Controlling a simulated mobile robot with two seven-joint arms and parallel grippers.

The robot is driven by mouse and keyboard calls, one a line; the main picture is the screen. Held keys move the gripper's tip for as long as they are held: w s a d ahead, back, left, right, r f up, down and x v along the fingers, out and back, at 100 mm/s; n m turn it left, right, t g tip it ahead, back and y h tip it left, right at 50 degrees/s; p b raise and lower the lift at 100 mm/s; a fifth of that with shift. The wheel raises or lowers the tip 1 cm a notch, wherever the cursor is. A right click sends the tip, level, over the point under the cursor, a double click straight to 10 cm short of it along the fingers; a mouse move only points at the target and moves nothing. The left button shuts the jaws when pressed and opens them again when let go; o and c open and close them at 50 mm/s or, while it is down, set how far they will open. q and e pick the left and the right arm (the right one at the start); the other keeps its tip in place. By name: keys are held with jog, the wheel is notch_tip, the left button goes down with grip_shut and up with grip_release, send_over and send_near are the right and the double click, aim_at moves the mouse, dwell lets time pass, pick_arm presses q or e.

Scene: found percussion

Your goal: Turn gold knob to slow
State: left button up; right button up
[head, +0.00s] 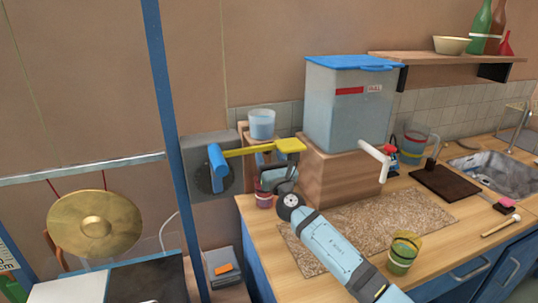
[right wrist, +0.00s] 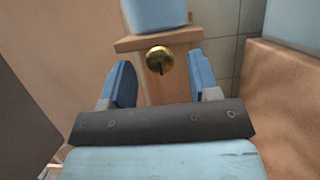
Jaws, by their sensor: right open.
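The gold knob (right wrist: 159,60) shows in the right wrist view as a round brass disc with a dark slot, on the front of a small wooden stand (right wrist: 185,38). In the head view my right gripper hides the knob. My right gripper (right wrist: 160,74) is open, with one blue finger on each side of the knob in the wrist picture. Nothing is between the fingers, and I cannot tell how far the knob is beyond the tips. In the head view the right gripper (head: 275,168) is in front of the stand. My left gripper is not in view.
A light blue container (head: 262,124) sits on the stand. A yellow lever (head: 262,148) crosses close above my right gripper. A large clear tank (head: 345,112) stands on a wooden block to the right. A dark red cup (head: 263,195) is close by on the counter.

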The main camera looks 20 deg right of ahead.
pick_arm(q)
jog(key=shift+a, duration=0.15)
pick_arm(e)
jog(key=shift+w+r, duration=0.25)
jog(key=shift+w, duration=0.25)
jog(key=c, duration=0.9)
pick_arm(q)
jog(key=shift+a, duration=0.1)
